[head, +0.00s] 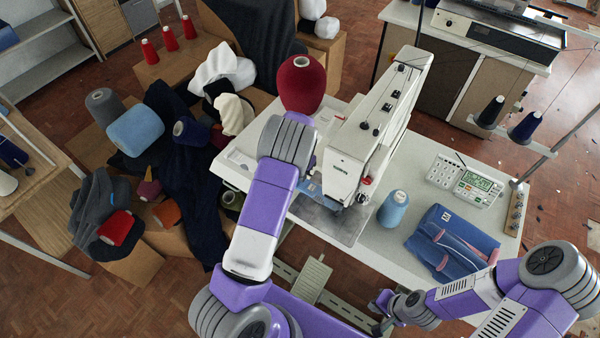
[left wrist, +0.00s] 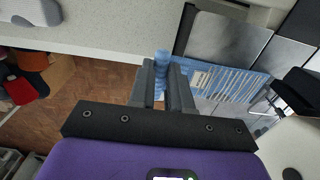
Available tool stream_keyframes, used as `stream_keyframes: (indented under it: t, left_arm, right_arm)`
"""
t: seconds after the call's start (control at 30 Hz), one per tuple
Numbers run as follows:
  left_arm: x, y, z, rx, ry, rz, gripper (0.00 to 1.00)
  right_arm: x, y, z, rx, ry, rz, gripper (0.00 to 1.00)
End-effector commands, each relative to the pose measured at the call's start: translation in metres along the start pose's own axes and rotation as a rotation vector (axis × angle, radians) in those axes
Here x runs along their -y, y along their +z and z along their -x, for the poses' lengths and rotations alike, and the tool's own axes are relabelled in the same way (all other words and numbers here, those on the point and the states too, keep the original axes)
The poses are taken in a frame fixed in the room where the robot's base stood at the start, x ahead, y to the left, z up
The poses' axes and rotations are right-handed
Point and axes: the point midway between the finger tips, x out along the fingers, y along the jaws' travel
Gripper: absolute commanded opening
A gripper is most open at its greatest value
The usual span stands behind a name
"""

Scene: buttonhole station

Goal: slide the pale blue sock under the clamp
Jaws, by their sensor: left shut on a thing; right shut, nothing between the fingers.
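My left gripper (left wrist: 161,78) is shut on pale blue cloth, the sock (left wrist: 162,62), with a bit showing between and beyond the fingertips. A paler blue, white-streaked area (left wrist: 222,82) lies right of the fingers by the metal plate (left wrist: 228,42); I cannot tell whether it is the same sock. My right gripper (head: 382,304) is shut and empty, below the table's front edge.
A pale blue thread cone (head: 392,208), a blue folded garment (head: 452,243) and a calculator-like control box (head: 466,180) stand right of the machine. A dark red cone (head: 301,84) stands behind my left arm. Boxes of cloth and yarn fill the left.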

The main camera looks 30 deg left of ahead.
Motion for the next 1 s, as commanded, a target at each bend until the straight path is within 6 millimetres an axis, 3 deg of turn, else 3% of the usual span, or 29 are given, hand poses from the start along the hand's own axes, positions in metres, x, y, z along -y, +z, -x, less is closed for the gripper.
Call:
stream_keyframes:
  t: [0.23, 0.27, 0.47, 0.77, 1.0]
  left_arm:
    - [0.000, 0.000, 0.000, 0.001, 0.000, -0.001, 0.00]
    - [0.000, 0.000, 0.000, 0.001, 0.000, -0.001, 0.20]
    - [0.000, 0.000, 0.000, 0.001, 0.000, -0.001, 0.48]
    - [0.000, 0.000, 0.003, 0.001, 0.000, -0.001, 0.48]
    - [0.001, 0.001, 0.037, 0.004, 0.000, -0.002, 0.48]
  right_arm:
    - [0.000, 0.000, 0.000, 0.000, 0.000, 0.000, 0.00]
    - [0.000, 0.000, 0.000, 0.000, 0.000, 0.000, 0.00]
    - [0.000, 0.000, 0.000, 0.000, 0.000, 0.000, 0.00]
    - [0.000, 0.000, 0.000, 0.000, 0.000, 0.000, 0.00]
    - [0.000, 0.000, 0.001, 0.000, 0.000, 0.000, 0.00]
